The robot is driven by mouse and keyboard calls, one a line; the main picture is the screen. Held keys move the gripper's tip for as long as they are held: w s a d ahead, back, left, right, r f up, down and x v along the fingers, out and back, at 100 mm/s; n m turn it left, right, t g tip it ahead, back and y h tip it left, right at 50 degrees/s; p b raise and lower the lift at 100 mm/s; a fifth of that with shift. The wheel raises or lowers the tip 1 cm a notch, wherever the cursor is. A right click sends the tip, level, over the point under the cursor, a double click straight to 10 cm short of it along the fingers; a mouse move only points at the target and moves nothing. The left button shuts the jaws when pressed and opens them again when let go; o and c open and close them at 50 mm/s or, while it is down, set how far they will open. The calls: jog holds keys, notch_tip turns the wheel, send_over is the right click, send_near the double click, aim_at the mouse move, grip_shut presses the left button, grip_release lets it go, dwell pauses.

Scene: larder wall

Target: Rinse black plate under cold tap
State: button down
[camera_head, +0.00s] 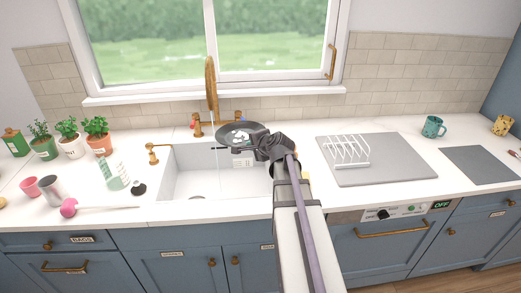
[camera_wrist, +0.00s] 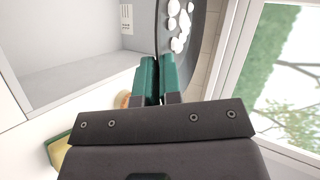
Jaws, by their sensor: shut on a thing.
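The black plate (camera_head: 228,130) is held over the sink (camera_head: 185,180), near its back right, with white patches on its face. The plate also shows in the wrist view (camera_wrist: 201,22), with the patches clearer. My gripper (camera_head: 268,143) is shut on the plate's right edge; its green fingers show in the wrist view (camera_wrist: 158,80). The brass tap (camera_head: 210,80) stands behind the sink, its spout just left of the plate. A faint thin line below the spout may be water. A red-marked handle (camera_head: 194,125) is left of the spout and a blue-marked one (camera_head: 243,118) right, partly behind the plate.
A grey mat (camera_head: 385,172) with a white rack (camera_head: 346,151) lies right of the sink. Potted herbs (camera_head: 98,135), a glass bottle (camera_head: 114,172), cups and a pink-ended utensil (camera_head: 69,208) stand or lie at left. A sponge (camera_wrist: 62,150) shows in the wrist view.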

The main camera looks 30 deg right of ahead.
aim_at(242, 139)
jog(key=shift+w+a+f+b, duration=0.15)
jog(key=shift+w+f, duration=0.05)
jog(key=shift+w, duration=0.75)
jog(key=shift+w+a+f+b, duration=0.15)
jog(key=shift+w+f, duration=0.05)
jog(key=shift+w, duration=0.8)
jog(key=shift+w+a+f+b, duration=0.15)
jog(key=shift+w+f, duration=0.05)
jog(key=shift+w, duration=0.75)
jog(key=shift+d, duration=0.15)
jog(key=shift+w+d, duration=0.1)
jog(key=shift+d, duration=0.35)
jog(key=shift+a, duration=0.1)
jog(key=shift+a, duration=0.5)
jog(key=shift+s, duration=0.25)
